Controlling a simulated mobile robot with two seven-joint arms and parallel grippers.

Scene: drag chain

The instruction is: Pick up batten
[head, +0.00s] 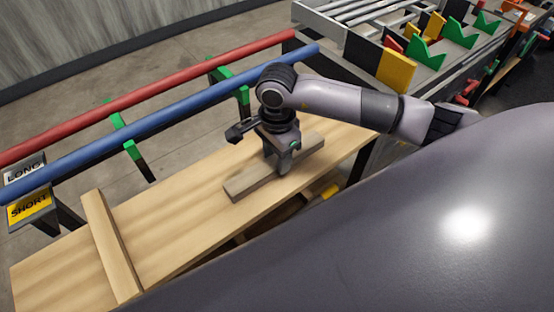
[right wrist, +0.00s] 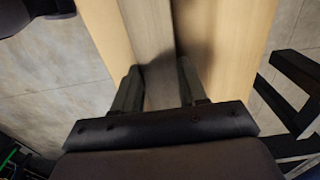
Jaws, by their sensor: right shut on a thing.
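A grey-brown wooden batten (head: 250,184) lies along the wooden bench top (head: 180,215) near its right part. My right gripper (head: 283,166) comes down over the middle of this batten and is shut on it. In the right wrist view the batten (right wrist: 150,45) runs between the two fingers of my right gripper (right wrist: 158,88), with the bench top (right wrist: 225,50) beneath. I cannot tell whether the batten is lifted off the bench. A second, lighter batten (head: 110,245) lies across the left part of the bench. My left gripper does not show.
A red rail (head: 150,98) and a blue rail (head: 165,118) run behind the bench on green-topped supports. LONG (head: 25,172) and SHORT (head: 30,209) signs stand at their left end. A rack with green, yellow and red pieces (head: 440,50) stands at back right. The bench middle is clear.

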